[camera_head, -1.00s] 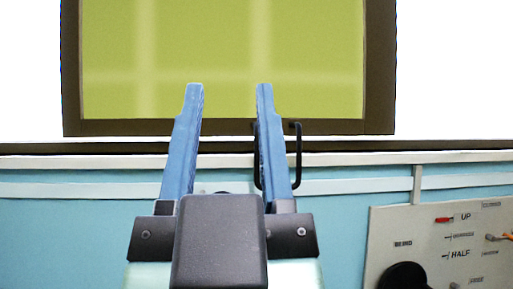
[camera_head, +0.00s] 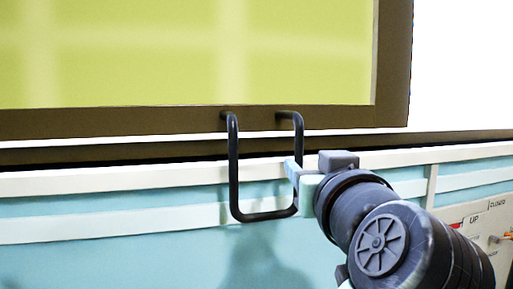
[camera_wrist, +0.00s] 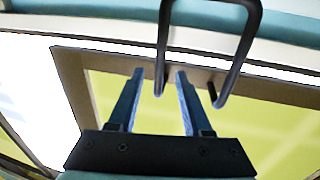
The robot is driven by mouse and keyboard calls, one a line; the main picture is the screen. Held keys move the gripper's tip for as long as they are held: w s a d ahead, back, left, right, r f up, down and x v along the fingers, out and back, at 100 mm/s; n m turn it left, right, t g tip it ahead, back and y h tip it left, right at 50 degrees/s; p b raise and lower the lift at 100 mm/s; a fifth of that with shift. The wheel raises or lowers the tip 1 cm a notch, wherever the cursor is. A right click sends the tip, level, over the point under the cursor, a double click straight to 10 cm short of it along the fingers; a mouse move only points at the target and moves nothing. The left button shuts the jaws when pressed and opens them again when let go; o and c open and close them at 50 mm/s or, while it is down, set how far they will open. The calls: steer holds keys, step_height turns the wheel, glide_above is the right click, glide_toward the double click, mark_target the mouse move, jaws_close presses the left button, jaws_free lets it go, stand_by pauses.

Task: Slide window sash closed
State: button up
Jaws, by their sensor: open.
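The window sash has a dark brown frame (camera_head: 393,70) around a yellow-green pane (camera_head: 180,50). A black U-shaped handle (camera_head: 233,180) stands out from its bottom rail. My gripper (camera_head: 293,172) is at the handle's right bar in the head view, its fingers mostly hidden. In the wrist view my gripper (camera_wrist: 160,72) is open, and one bar of the handle (camera_wrist: 162,40) shows between the two fingertips. Contact cannot be told. The sash frame (camera_wrist: 75,85) also shows behind the fingers. A bright white area (camera_head: 460,70) lies right of the sash.
A white sill ledge (camera_head: 100,182) runs below the sash over a light blue wall (camera_head: 130,255). A control panel (camera_head: 500,222) with labels, including UP, is at the lower right, partly behind my arm.

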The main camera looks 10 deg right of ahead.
mark_target(299, 157)
steer(key=w+p, duration=0.1)
steer(key=w, duration=0.1)
steer(key=w+p, duration=0.1)
steer(key=w, duration=0.2)
steer(key=w+d+p, duration=0.1)
steer(key=w, duration=0.2)
steer(key=shift+r, duration=0.15)
steer(key=shift+w+d+p, duration=0.2)
steer(key=shift+w+p, duration=0.25)
steer(key=shift+w, duration=0.35)
jaws_close()
stand_by(0.4)
